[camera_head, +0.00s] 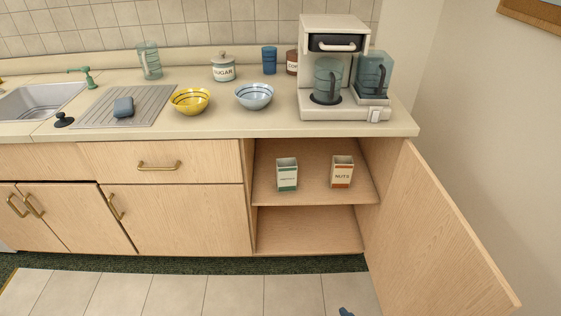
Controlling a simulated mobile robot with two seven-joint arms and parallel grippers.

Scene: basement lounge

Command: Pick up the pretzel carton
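A small white carton with green bands (287,175) stands upright on the upper shelf of the open cabinet, left of centre. Its label is too small to read for sure; it is likely the pretzel carton. A similar white carton with orange-brown bands, marked NUTS (342,172), stands to its right with a gap between them.
The cabinet door (435,235) stands wide open on the right. The lower shelf (308,231) is empty. The counter above holds a yellow bowl (190,101), a blue bowl (254,96) and a coffee maker (335,65). A small dark blue piece (346,311) at the bottom edge is unclear.

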